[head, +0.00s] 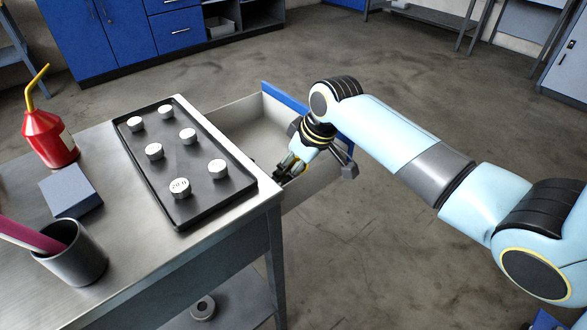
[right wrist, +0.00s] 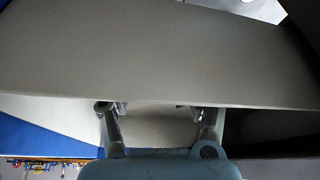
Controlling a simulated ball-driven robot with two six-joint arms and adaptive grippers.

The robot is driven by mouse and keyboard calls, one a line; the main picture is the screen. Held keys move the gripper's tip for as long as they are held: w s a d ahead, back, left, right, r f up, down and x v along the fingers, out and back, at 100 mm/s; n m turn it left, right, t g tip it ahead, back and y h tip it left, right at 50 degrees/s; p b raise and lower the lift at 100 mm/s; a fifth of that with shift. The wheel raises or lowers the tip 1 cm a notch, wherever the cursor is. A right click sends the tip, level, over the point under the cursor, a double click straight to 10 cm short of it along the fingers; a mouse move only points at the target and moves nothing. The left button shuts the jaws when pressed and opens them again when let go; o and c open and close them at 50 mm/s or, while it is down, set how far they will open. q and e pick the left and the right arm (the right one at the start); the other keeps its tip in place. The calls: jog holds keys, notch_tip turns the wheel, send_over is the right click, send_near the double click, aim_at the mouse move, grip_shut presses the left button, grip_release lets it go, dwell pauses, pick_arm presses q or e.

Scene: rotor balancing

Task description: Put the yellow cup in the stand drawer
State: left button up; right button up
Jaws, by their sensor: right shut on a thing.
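The stand drawer (head: 322,187) is pulled open from the metal stand, with its blue front (head: 284,101) at the far end. My right gripper (head: 287,168) reaches down into the drawer, close to the stand's edge. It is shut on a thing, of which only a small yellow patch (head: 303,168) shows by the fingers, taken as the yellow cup. In the right wrist view the fingers (right wrist: 155,108) are spread apart, and a broad grey panel (right wrist: 160,60) hides their tips. My left gripper is not in view.
On the stand top (head: 105,240) are a black tray (head: 150,171) with several silver weights, a red oil can (head: 48,140), a grey-blue block (head: 72,190) and a dark pen cup (head: 78,265). A round part (head: 203,308) lies on the lower shelf. The floor to the right is clear.

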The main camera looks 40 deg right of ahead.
jog(key=shift+r, duration=0.1)
jog(key=o, duration=1.1)
jog(key=p+v, duration=0.3)
jog(key=v, duration=0.9)
jog(key=shift+d, duration=0.1)
